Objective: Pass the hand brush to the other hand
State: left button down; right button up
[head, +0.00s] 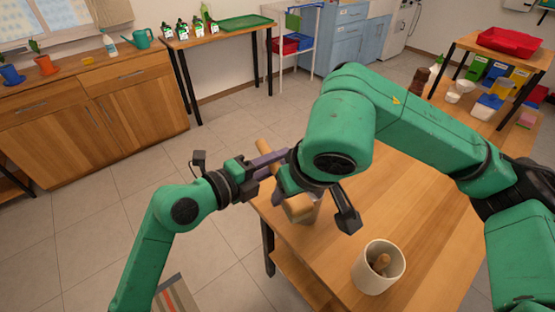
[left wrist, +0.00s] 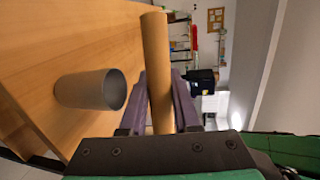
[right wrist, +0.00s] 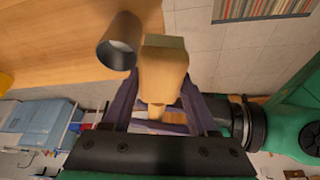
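The hand brush is held off the front left edge of the wooden table, between my two grippers. Its round wooden handle (head: 264,146) points up and away in the head view; its wider wooden head (head: 300,209) is at the lower end. My left gripper (head: 270,163) has its purple fingers close on both sides of the handle (left wrist: 157,65), seen in the left wrist view. In the right wrist view, the brush head (right wrist: 163,75) sits between the fingers of my right gripper (right wrist: 160,92), which appear to press both sides. My right arm partly hides the brush in the head view.
A shelf unit (head: 508,50) with a red tray is at the back right. A cabinet (head: 95,110) stands left. Open floor lies left of the table.

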jog(key=o, duration=0.4)
